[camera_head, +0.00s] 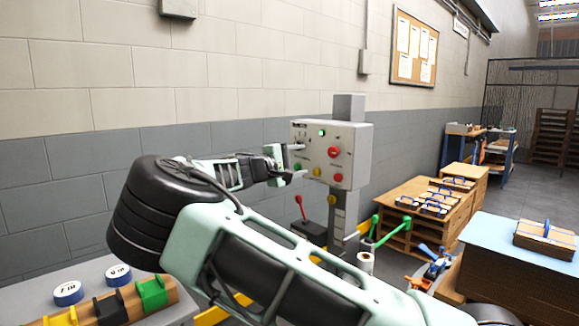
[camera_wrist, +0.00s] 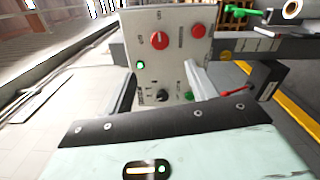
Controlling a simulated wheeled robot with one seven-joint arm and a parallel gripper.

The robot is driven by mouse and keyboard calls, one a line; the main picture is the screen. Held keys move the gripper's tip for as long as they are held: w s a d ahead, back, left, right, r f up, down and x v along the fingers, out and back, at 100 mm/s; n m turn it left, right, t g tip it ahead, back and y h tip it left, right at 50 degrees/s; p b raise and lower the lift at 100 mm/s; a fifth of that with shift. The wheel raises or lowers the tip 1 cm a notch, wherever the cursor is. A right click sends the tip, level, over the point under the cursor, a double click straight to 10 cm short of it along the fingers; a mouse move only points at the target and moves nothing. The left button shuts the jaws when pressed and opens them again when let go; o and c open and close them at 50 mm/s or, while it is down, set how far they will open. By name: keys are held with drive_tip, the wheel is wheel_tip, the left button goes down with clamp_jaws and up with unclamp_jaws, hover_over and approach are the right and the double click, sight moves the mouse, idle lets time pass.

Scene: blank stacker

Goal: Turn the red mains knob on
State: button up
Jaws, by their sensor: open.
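A grey control panel (camera_head: 352,140) stands on a post; it also shows in the wrist view (camera_wrist: 178,60). Its larger round red knob (camera_head: 334,152) is near the middle of the face and shows in the wrist view (camera_wrist: 159,41). A smaller red control (camera_head: 338,178) sits below it, also seen in the wrist view (camera_wrist: 198,30). The labels are too small to read. My gripper (camera_head: 287,158) is open at the panel's left side. In the wrist view a dark knob (camera_wrist: 163,95) shows between its fingers; contact cannot be told. The red knob lies beyond the fingers, apart from them.
The panel also has a lit green lamp (camera_head: 321,133), a green button (camera_wrist: 189,96) and a yellow button (camera_head: 317,171). A red-handled lever (camera_head: 300,207) stands below. A block wall is behind.

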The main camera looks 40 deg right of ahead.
drive_tip(key=shift+s+a, duration=0.15)
drive_tip(key=shift+a, duration=1.55)
